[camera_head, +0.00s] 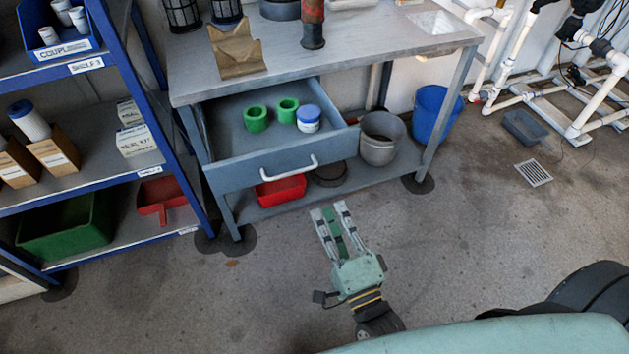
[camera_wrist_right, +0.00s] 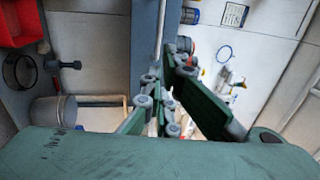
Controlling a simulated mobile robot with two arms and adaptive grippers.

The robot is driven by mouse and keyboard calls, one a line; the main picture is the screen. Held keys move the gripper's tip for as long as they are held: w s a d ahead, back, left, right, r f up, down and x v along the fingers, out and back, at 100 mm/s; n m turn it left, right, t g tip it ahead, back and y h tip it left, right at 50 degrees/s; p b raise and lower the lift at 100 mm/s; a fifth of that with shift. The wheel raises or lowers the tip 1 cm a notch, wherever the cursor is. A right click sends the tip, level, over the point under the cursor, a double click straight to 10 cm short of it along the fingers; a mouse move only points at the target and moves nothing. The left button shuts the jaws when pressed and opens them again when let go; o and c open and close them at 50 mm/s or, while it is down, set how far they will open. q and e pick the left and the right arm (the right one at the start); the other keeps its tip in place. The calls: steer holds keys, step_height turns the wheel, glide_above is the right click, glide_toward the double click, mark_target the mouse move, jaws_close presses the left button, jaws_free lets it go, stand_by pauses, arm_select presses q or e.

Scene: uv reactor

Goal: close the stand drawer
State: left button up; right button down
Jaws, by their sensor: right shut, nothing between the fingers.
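The stand's blue-grey drawer (camera_head: 262,172) is pulled out in the head view. It holds two green rings (camera_head: 256,119) and a white jar with a blue lid (camera_head: 308,118). Its white curved handle (camera_head: 289,168) is on the front panel. My right gripper (camera_head: 329,208) is shut and empty, pointing at the stand from the front, below and right of the handle in the picture. Its fingers (camera_wrist_right: 177,47) also show in the wrist view, near a blue-grey strip (camera_wrist_right: 144,45), likely the drawer front. The handle cannot be made out there. My left gripper is not in view.
The stand's top (camera_head: 375,55) carries a cardboard holder (camera_head: 236,50) and a red cylinder (camera_head: 312,22). A red bin (camera_head: 281,190) and grey bucket (camera_head: 380,138) sit on its lower shelf. A blue shelf rack (camera_head: 140,115) stands left. The floor in front is clear.

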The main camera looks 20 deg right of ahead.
mark_target(309, 168)
steer(key=w, duration=0.3)
steer(key=w+r, duration=0.1)
steer(key=w, duration=0.4)
steer(key=shift+w+a+r, duration=0.25)
steer(key=shift+w+r, duration=0.05)
steer(key=shift+w, duration=0.3)
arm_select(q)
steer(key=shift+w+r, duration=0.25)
